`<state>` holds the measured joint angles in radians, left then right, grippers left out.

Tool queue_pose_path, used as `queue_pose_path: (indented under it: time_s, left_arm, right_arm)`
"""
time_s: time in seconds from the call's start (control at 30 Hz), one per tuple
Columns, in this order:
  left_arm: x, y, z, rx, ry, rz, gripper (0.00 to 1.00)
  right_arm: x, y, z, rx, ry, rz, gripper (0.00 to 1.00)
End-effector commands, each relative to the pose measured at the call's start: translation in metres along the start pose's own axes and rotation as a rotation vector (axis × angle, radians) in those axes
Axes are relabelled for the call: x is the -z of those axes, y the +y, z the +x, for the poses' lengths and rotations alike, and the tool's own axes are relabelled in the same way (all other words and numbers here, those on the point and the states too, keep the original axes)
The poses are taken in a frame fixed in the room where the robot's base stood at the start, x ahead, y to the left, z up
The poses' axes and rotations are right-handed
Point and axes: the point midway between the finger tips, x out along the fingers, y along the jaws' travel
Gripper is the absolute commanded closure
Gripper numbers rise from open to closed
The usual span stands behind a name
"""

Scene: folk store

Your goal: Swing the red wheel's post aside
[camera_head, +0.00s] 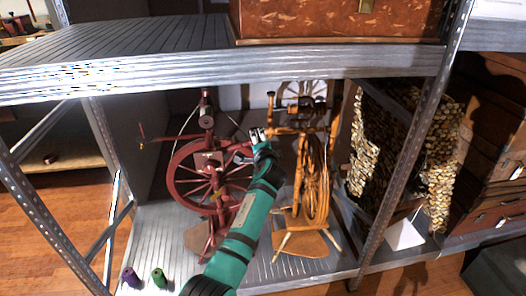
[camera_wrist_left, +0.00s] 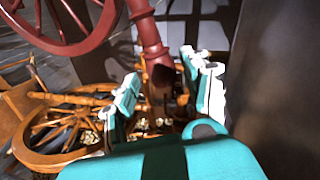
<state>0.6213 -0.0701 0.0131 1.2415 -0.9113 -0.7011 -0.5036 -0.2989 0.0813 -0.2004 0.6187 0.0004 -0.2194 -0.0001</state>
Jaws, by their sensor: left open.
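The red spinning wheel (camera_head: 176,158) stands on the lower shelf, its dark red upright post (camera_head: 206,120) rising above the rim. My left gripper (camera_head: 258,136) is at the right of the red wheel, between it and the light wooden spinning wheel (camera_head: 316,215). In the left wrist view my left gripper (camera_wrist_left: 163,80) is open. A turned red post (camera_wrist_left: 148,32) comes down from the top, and its dark end appears between the fingers. I cannot tell whether it touches them. The red wheel's rim (camera_wrist_left: 75,45) shows at upper left. My right gripper is out of view.
The upper shelf (camera_head: 110,70) lies close above the wheels. A metal upright (camera_head: 410,150) stands at the right, with a pebbly-textured object (camera_head: 440,160) behind it. A purple spool (camera_head: 130,277) and a green spool (camera_head: 158,277) stand at the front left of the lower shelf.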

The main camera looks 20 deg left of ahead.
Motion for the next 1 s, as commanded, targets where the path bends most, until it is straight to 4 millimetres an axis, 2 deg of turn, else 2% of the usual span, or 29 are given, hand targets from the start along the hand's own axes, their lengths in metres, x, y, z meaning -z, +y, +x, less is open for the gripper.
queue_pose_path:
  time_s: [0.4,0.5,0.7,1.0]
  left_arm:
    - [0.0,0.003,-0.08,-0.005,0.002,-0.002,0.52]
    - [0.0,0.003,-0.094,-0.006,0.001,0.0,0.52]
    - [-0.001,0.003,-0.107,-0.006,0.0,0.001,0.52]
    - [0.0,0.003,-0.107,-0.006,0.0,0.001,0.52]
  right_arm:
    - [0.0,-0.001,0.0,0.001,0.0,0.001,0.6]
    - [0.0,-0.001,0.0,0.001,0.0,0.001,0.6]
    - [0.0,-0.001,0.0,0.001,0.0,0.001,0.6]
    - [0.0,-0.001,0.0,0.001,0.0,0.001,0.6]
